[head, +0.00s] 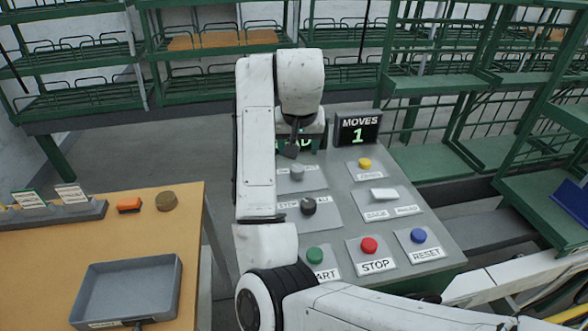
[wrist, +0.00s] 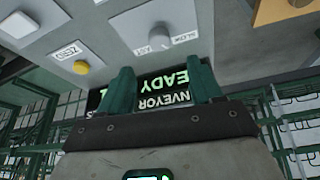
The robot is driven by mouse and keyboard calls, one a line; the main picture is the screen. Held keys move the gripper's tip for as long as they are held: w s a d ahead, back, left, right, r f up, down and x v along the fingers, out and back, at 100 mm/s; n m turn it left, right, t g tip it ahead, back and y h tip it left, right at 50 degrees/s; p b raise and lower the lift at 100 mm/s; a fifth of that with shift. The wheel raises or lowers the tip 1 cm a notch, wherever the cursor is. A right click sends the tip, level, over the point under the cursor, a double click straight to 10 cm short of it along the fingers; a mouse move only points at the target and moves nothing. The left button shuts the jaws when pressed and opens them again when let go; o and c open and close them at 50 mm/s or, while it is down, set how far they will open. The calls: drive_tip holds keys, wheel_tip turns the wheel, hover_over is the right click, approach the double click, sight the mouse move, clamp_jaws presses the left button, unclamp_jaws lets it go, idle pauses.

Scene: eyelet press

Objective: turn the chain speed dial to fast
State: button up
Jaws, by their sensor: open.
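The chain speed dial is a pale grey knob (head: 297,173) on a light plate on the sloping grey console (head: 335,210). In the wrist view the dial (wrist: 158,42) sits upside down between a SLOW label and a partly readable label starting FA. I cannot tell which way its pointer faces. My gripper (head: 292,149) is above and just behind the dial in the head view. In the wrist view its two green fingers (wrist: 162,82) are apart with nothing between them, and the dial lies beyond their tips.
A CONVEYOR READY display (wrist: 145,92) and a MOVES 1 display (head: 357,129) stand at the console's back. Nearby are a black dial (head: 308,206), yellow knob (head: 365,163), white rocker (head: 383,194), and green (head: 315,255), red (head: 369,245) and blue (head: 418,236) buttons. A table (head: 40,270) is left.

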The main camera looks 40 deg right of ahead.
sight(297, 168)
drive_tip(key=x, duration=1)
drive_tip(key=shift+s+f+p, duration=0.1)
drive_tip(key=shift+p, duration=0.3)
drive_tip(key=c, duration=1.1)
